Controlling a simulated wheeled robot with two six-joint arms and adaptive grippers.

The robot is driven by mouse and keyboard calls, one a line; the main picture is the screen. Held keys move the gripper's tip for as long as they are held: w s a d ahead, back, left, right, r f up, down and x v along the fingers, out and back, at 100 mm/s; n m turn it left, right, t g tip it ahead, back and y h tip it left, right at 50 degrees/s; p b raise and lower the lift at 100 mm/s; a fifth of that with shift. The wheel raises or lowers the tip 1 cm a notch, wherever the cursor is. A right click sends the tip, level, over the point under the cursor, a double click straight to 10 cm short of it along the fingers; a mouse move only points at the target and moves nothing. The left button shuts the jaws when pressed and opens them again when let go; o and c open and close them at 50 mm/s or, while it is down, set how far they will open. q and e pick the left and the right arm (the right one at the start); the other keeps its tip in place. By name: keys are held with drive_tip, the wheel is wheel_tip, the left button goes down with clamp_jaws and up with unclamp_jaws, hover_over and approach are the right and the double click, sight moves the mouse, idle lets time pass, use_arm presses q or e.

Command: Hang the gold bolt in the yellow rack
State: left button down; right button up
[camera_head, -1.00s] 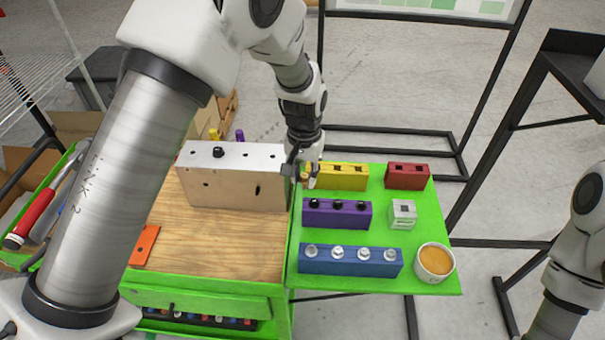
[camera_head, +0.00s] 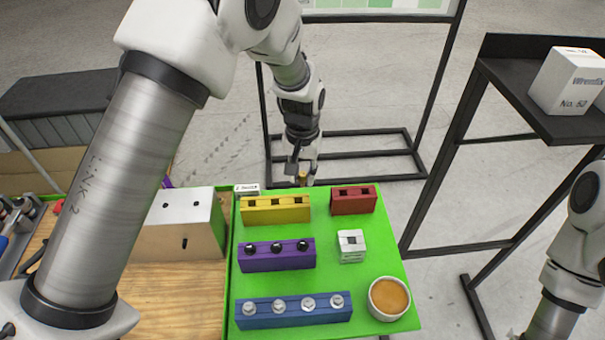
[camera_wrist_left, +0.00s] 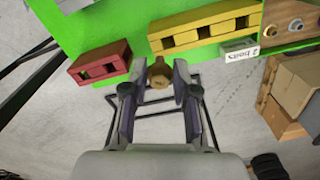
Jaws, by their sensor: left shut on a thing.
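The yellow rack (camera_head: 275,209) stands near the far edge of the green board, with three dark, empty-looking openings along its top. It also shows in the left wrist view (camera_wrist_left: 190,42). My left gripper (camera_head: 303,178) is just beyond the board's far edge, behind the gap between the yellow and red racks. It is shut on the gold bolt (camera_wrist_left: 159,75), whose round head shows between the fingers in the left wrist view. The bolt is apart from the rack; its shank is mostly hidden. My right arm shows at the right edge, but its gripper is out of view.
A red rack (camera_head: 353,200) stands right of the yellow one, and a small "2 bolts" label block (camera_wrist_left: 240,49) behind it. Purple (camera_head: 276,258) and blue (camera_head: 293,313) racks hold bolts. A white block (camera_head: 351,246) and a round cup (camera_head: 389,299) stand at right.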

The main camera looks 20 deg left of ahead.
use_arm(q)
drive_tip(key=shift+w+a+r+n, duration=0.1)
drive_tip(key=shift+r+n, duration=0.15)
drive_tip(key=shift+n, duration=0.15)
drive_tip(key=shift+w+a+r+n, duration=0.15)
drive_tip(key=shift+n, duration=0.15)
drive_tip(key=s+a+f+n+p, duration=0.2)
drive_tip(key=a+f+n+p, duration=0.2)
drive_tip(key=a+f+p, duration=0.2)
drive_tip(key=shift+s+a+f+p, duration=0.15)
drive_tip(key=shift+f+p, duration=0.25)
drive_tip(key=shift+p, duration=0.65)
use_arm(e)
wheel_tip(320, 180, up, 8)
drive_tip(key=shift+s, duration=0.15)
drive_tip(key=shift+r, duration=0.2)
use_arm(q)
drive_tip(key=shift+f, duration=0.1)
use_arm(e)
drive_tip(key=shift+f, duration=0.1)
